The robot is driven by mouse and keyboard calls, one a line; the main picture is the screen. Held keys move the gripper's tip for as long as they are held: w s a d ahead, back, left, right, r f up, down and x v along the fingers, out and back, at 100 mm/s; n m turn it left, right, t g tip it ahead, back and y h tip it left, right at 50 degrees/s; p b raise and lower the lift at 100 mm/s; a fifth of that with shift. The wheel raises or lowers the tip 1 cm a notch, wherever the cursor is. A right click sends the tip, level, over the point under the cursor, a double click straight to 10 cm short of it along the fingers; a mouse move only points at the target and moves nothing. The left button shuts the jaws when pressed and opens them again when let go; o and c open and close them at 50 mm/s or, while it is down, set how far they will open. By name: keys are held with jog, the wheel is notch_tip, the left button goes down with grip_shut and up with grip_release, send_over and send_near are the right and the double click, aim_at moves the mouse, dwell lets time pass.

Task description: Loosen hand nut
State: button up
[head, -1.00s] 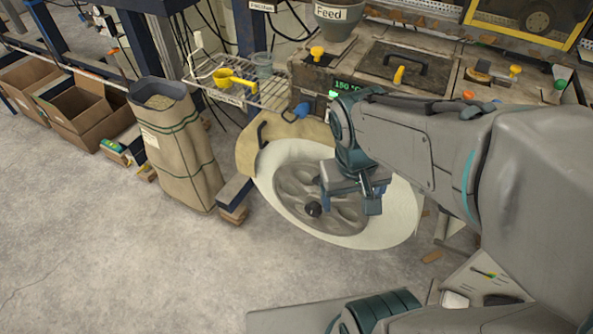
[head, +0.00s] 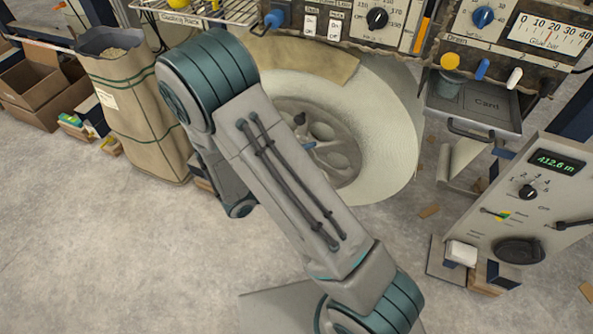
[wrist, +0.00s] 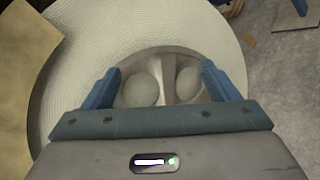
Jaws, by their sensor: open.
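The white tape reel (head: 395,130) stands with its grey spoked hub (head: 345,160) partly behind my arm in the head view. A small dark knob (head: 299,118) shows at the hub beside my arm; I cannot tell if it is the hand nut. In the wrist view the reel (wrist: 75,75) and its hub (wrist: 187,72) lie ahead of my gripper (wrist: 161,70). Its two blue fingers are wide apart with nothing between them. The hand nut is not visible in the wrist view. In the head view my gripper is mostly hidden behind my arm.
A sack (head: 135,110) and cardboard boxes (head: 40,85) stand at left. A machine panel with a dial (head: 377,18) is above the reel. A drawer (head: 475,110) and a control box (head: 545,190) are at right. The floor at lower left is clear.

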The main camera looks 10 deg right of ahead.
jog(key=w+a+f+n+t+y+b, duration=0.2)
jog(key=a+f+n+t, duration=0.2)
jog(key=f, duration=0.4)
jog(key=w+a+f+n+t+y+b, duration=0.1)
jog(key=a+f+n+t+y+b, duration=0.15)
jog(key=a+f+n+t, duration=0.35)
jog(key=w+d+b, duration=0.1)
jog(key=w+d, duration=0.2)
jog(key=w+d+f+m+b, duration=0.1)
jog(key=w+d, duration=0.2)
jog(key=w, duration=0.1)
jog(key=w+d+m+g+b, duration=0.1)
jog(key=w+d, duration=0.2)
jog(key=w, duration=0.1)
jog(key=shift+w+d+f, duration=0.2)
jog(key=shift+d, duration=0.2)
jog(key=c, duration=1)
